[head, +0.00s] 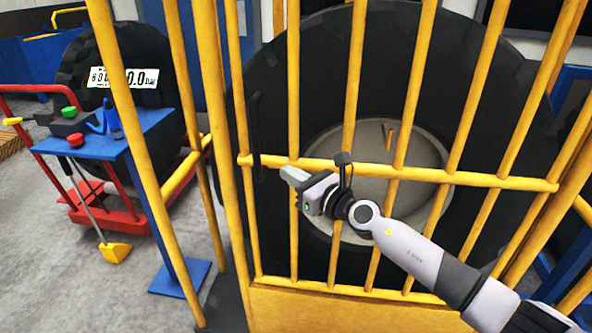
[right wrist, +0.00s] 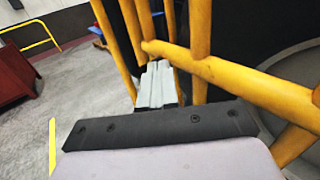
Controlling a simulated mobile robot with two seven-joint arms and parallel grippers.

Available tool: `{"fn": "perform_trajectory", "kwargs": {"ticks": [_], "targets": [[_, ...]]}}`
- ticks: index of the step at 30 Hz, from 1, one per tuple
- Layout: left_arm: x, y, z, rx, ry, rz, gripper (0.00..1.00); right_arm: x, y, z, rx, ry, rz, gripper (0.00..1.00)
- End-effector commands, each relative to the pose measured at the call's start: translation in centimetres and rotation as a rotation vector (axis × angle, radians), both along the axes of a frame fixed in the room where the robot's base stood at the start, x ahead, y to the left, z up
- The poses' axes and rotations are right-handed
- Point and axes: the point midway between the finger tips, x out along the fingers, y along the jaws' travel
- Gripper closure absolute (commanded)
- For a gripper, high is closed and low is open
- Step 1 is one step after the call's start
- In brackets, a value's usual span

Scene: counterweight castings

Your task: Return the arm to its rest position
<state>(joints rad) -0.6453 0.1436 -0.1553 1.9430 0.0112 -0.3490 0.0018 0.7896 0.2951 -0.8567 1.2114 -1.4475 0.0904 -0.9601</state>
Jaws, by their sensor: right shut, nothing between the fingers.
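My right arm (head: 425,258) comes in from the lower right of the head view and reaches up and to the left. My right gripper (head: 290,175) is in front of the yellow barred cage, near its horizontal rail. Its fingers are shut with nothing between them. In the right wrist view the shut fingers (right wrist: 157,84) point toward yellow bars, close to the rail. I cannot tell whether they touch it. My left gripper is not in view.
The yellow cage (head: 330,285) stands in front of a large black tyre (head: 285,90) with a grey hub (head: 385,150). At left are a blue stand (head: 125,143), a red trolley (head: 95,215) and another tyre (head: 150,60). Grey floor (head: 60,275) is clear at lower left.

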Motion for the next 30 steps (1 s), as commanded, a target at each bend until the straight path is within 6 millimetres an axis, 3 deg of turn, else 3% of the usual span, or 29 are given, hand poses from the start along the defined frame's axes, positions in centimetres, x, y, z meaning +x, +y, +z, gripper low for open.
{"fn": "perform_trajectory", "kwargs": {"ticks": [7,11,20,30], "targets": [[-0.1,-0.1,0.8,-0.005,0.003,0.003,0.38,-1.6,-0.4,-0.4,0.031,0.025,0.007,1.00],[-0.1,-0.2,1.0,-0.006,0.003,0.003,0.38,-3.3,-0.3,-2.0,0.199,0.145,-0.007,1.00],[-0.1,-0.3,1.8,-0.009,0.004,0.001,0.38,-9.7,-2.3,-8.0,0.926,0.650,-0.147,1.00],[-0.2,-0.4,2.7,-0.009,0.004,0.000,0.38,-18.8,-7.9,-15.8,1.760,1.129,-0.452,1.00]]}}
